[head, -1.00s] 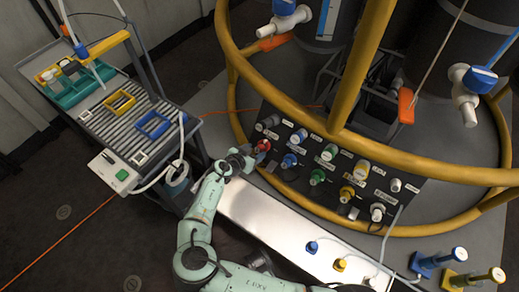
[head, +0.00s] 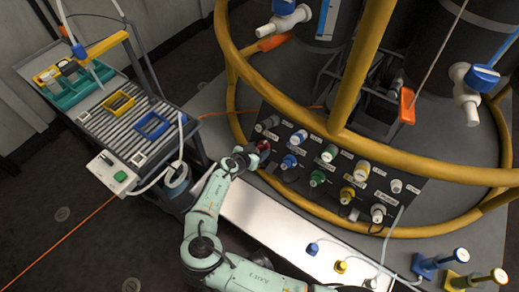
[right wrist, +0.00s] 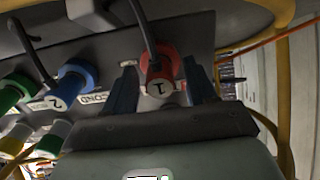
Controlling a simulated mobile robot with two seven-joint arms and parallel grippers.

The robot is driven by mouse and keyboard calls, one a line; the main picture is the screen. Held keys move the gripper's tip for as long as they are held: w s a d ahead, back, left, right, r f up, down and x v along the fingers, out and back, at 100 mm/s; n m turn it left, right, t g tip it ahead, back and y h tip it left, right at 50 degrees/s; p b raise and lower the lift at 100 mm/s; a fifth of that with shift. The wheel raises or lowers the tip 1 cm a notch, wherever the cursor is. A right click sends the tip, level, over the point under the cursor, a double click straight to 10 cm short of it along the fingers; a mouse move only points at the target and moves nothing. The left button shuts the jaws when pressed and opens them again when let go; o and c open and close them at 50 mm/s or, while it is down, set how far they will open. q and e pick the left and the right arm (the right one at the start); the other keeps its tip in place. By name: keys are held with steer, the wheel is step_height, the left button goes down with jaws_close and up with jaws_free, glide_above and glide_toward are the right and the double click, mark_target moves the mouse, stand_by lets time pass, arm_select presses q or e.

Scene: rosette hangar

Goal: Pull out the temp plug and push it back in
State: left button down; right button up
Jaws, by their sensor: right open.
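A red plug marked 1 (right wrist: 160,70) sits in the sloped dark panel (head: 393,206); it is partly hidden in the head view (head: 264,146). Its cable rises from it. I cannot read which plug is labelled temp. My right gripper (head: 254,152) is at the panel's left end by the red plug. In the right wrist view my open fingers (right wrist: 160,88) stand on either side of the red plug, with a gap visible beside it. A blue plug marked 2 (right wrist: 73,83) sits beside it. My left gripper is not in view.
Green (head: 316,177), yellow (head: 346,194) and other plugs crowd the panel. A thick yellow rail (head: 425,172) curves around and above it. A pale metal strip (head: 290,228) lies in front. A bench with a grooved top (head: 135,125) stands at the left.

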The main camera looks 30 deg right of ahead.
stand_by(0.5)
jaws_close()
steer(key=shift+a, duration=0.1)
steer(key=shift+p+v, duration=1.05)
steer(key=shift+v, duration=1.9)
